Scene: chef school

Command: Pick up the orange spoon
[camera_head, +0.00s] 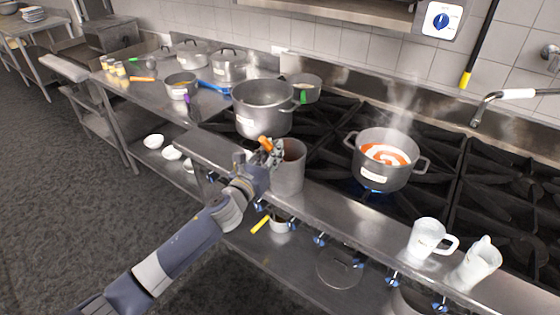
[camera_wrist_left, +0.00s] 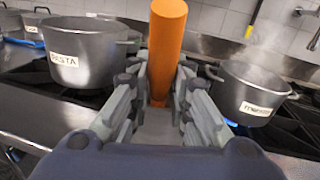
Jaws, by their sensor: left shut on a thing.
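The orange spoon shows as an orange handle (camera_head: 265,143) at my left gripper (camera_head: 268,155) in the head view. In the left wrist view the thick orange handle (camera_wrist_left: 166,50) stands upright between the two fingers of the left gripper (camera_wrist_left: 158,98), which is shut on it. The lower end of the spoon is hidden. A grey metal container (camera_head: 289,168) stands on the counter edge just right of the gripper. I cannot tell whether the spoon is still inside it. My right gripper is not in view.
A large pot labelled PASTA (camera_wrist_left: 80,52) stands close behind the gripper. A steaming pot of red soup (camera_head: 383,160) sits over a blue flame to the right. White jugs (camera_head: 428,239) stand at the front right edge. Stove knobs (camera_head: 319,240) line the front below the counter.

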